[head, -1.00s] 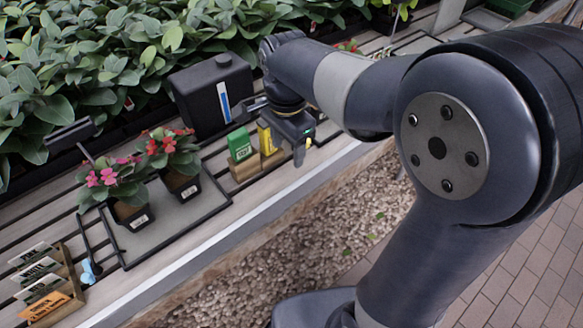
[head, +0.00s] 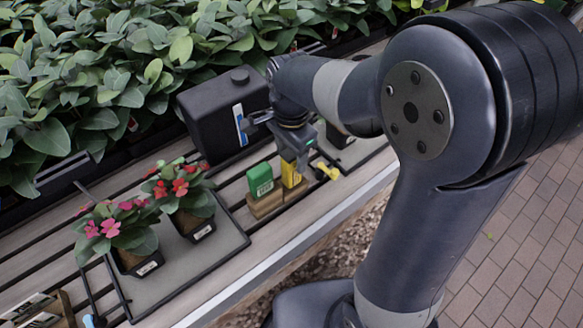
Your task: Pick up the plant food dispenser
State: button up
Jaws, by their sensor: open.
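A black canister (head: 212,117) with a round cap and a blue-and-white strip stands on the slatted bench, at upper centre. It may be the plant food dispenser; no readable label confirms this. My gripper (head: 299,164) points down just right of the canister, apart from it, above the bench near its front edge. It is open, and nothing shows held in it. A small yellow object (head: 327,172) shows right beside the gripper; its full shape is hidden. A green packet (head: 260,181) and a yellow packet (head: 291,174) stand in wooden holders just left of and below my gripper.
Two potted flowering plants (head: 131,244) (head: 193,211) stand on a grey tray (head: 172,283) at left. Dense leafy plants (head: 100,70) fill the back. The bench's front edge (head: 290,256) runs diagonally. A brick floor (head: 500,230) lies at right.

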notch_tip(320, 180, down, 5)
jog(key=shift+s+r, duration=0.1)
jog(key=c, duration=1.1)
notch_tip(320, 180, up, 10)
jog(key=shift+r+p, duration=0.1)
jog(key=shift+p, duration=0.3)
